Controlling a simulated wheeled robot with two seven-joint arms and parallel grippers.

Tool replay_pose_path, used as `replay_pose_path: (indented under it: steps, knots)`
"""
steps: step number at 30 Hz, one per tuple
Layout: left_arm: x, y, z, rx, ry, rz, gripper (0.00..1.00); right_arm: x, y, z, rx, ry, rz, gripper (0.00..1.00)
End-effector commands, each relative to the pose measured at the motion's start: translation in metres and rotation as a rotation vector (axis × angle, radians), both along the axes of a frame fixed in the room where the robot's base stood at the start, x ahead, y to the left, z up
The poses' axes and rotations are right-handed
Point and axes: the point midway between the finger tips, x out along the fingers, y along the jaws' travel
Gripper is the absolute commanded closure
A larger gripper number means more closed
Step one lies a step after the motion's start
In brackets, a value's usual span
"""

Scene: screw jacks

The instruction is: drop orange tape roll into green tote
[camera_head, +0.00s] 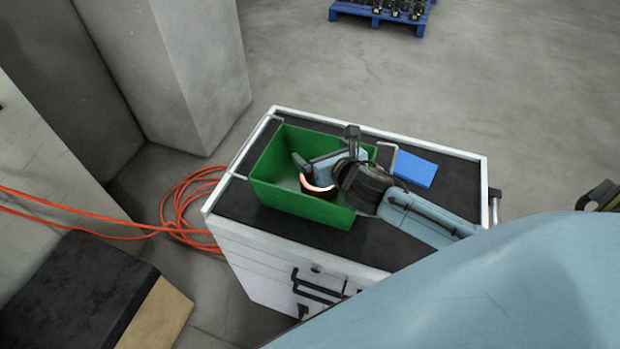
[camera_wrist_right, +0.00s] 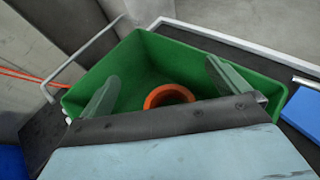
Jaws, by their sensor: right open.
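The green tote (camera_head: 290,201) stands on the dark top of a white cabinet, and its inside also shows in the wrist view (camera_wrist_right: 90,75). The orange tape roll (camera_head: 318,188) is inside the tote, partly hidden by my gripper in the head view and by its front edge in the wrist view (camera_wrist_right: 168,96). My right gripper (camera_head: 326,150) reaches over the tote from the right. Its fingers stand wide apart on either side of the roll in the wrist view (camera_wrist_right: 165,87), with clear gaps. My left gripper is out of view.
The white cabinet (camera_head: 240,240) has a raised rim and wire handles. A blue flat item (camera_head: 415,169) lies right of the tote. A coiled orange cable (camera_head: 185,205) is on the floor at left, near a concrete pillar (camera_head: 205,80). A blue pallet (camera_head: 380,15) stands far back.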

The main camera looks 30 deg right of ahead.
Motion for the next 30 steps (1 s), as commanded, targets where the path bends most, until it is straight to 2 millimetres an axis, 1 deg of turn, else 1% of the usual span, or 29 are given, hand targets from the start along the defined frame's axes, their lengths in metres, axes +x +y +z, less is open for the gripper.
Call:
replay_pose_path:
  steps: [5,12,15,18,21,24,30]
  knots:
    - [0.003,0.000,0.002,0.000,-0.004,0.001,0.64,-0.021,0.002,0.008,-0.001,0.001,0.003,0.00]
    - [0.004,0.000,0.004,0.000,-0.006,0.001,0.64,-0.070,0.006,0.028,-0.001,0.003,0.004,0.00]
    - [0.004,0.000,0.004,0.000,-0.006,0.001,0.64,-0.089,0.007,0.036,0.000,0.003,0.004,0.00]
    - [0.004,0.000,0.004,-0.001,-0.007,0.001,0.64,-0.103,0.008,0.042,0.000,0.002,0.002,0.00]
    - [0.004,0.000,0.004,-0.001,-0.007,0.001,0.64,-0.113,0.009,0.047,-0.001,0.000,0.001,0.00]
    - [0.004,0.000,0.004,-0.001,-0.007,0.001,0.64,-0.119,0.009,0.049,0.000,0.000,0.000,0.00]
    - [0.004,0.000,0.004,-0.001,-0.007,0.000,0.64,-0.121,0.010,0.051,0.000,-0.001,0.000,0.00]
